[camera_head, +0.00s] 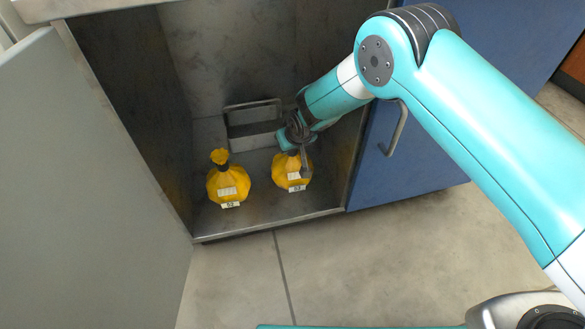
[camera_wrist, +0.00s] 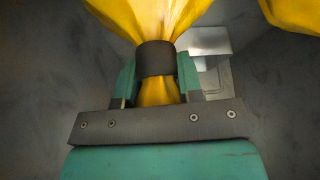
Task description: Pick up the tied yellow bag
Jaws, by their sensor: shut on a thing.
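Two tied yellow bags with white labels stand on the floor of the open metal compartment. The left yellow bag (camera_head: 228,186) stands upright with its tied top free. The right yellow bag (camera_head: 291,172) has my gripper (camera_head: 297,146) at its neck, and the arm hides its top. In the wrist view, my gripper (camera_wrist: 156,85) is shut around the dark band at the neck of this yellow bag (camera_wrist: 150,15), with a finger on each side. Part of the other yellow bag (camera_wrist: 295,14) shows at the upper right there. I cannot tell whether the held bag touches the floor.
A metal bin (camera_head: 252,128) with a raised handle stands at the back of the compartment. A blue door (camera_head: 410,150) with a handle is right of the opening. A grey open door panel (camera_head: 85,190) is at the left. The floor (camera_head: 330,270) in front is clear.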

